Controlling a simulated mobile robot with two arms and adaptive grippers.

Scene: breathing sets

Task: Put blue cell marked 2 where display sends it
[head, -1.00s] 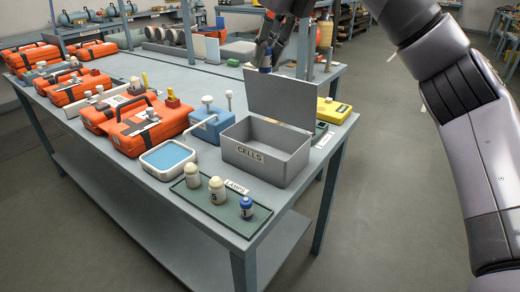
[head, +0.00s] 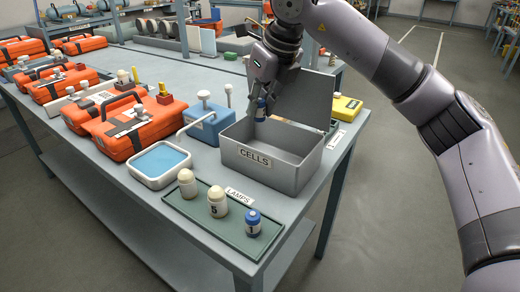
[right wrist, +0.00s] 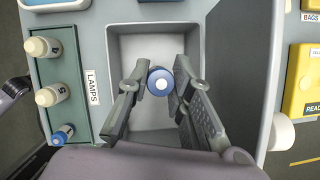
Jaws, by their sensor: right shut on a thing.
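My right gripper (head: 262,97) is shut on a blue cell (head: 261,110) with a pale band. I cannot read its mark. The cell hangs upright over the open grey box labelled CELLS (head: 252,177). In the right wrist view, the cell's round blue top (right wrist: 160,80) sits between the two fingers, with the box floor (right wrist: 150,48) below. The cell appears low, near the box opening, and I cannot tell if it touches anything. The box's lid (head: 305,97) stands open behind. My left gripper is not in view. No display is readable.
A green LAMPS tray (head: 205,232) in front holds two cream pieces (head: 217,202) and a blue piece marked 1 (head: 253,223). A blue-lined basin (head: 160,164), a blue pump-like box (head: 206,122) and orange cases (head: 122,125) stand left. A yellow box (head: 346,108) stands right.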

